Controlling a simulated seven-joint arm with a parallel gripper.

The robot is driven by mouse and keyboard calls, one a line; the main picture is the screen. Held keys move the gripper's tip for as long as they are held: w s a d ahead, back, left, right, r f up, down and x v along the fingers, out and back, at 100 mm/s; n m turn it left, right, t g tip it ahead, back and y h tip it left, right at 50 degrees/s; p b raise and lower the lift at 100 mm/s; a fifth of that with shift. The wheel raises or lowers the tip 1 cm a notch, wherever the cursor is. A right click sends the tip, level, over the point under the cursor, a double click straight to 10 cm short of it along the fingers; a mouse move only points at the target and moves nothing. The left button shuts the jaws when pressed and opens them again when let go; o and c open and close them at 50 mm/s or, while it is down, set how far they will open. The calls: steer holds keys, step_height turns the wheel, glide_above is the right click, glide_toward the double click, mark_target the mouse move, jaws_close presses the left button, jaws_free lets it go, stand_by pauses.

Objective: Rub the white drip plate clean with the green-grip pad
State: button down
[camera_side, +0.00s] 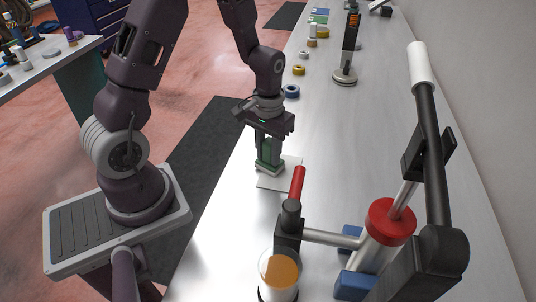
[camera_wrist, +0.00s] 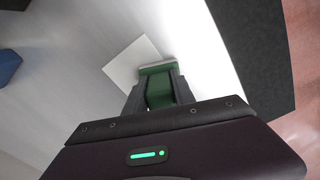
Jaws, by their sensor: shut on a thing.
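The white drip plate (camera_side: 284,176) is a flat square on the grey bench, near its left edge in the side view. It also shows in the wrist view (camera_wrist: 125,66), partly hidden by the pad and gripper. My gripper (camera_side: 268,152) points down over the plate's left part. It is shut on the green grip of the pad (camera_side: 266,161). In the wrist view the green grip (camera_wrist: 159,90) sits between the two fingers, with the pad's pale base (camera_wrist: 156,68) beyond it. The pad is over the plate; I cannot tell for certain whether its base touches it. I see no clear marks on the plate.
A red-handled tap fixture (camera_side: 297,184) with an amber-filled cup (camera_side: 279,275) stands in front of the plate. A large lever device with a red collar (camera_side: 391,221) stands to its right. Blue (camera_side: 291,91) and yellow (camera_side: 299,70) rings lie behind. The bench right of the plate is clear.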

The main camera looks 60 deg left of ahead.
steer(key=shift+s+d+f, duration=0.1)
steer(key=shift+s+d, duration=0.4)
steer(key=shift+d, duration=0.05)
steer(key=shift+s+d, duration=0.1)
steer(key=shift+w+a, duration=0.6)
steer(key=shift+a, duration=0.05)
steer(key=shift+d, duration=0.1)
steer(key=shift+s+d+f, duration=0.1)
steer(key=shift+s+d, duration=0.45)
steer(key=shift+s, duration=0.1)
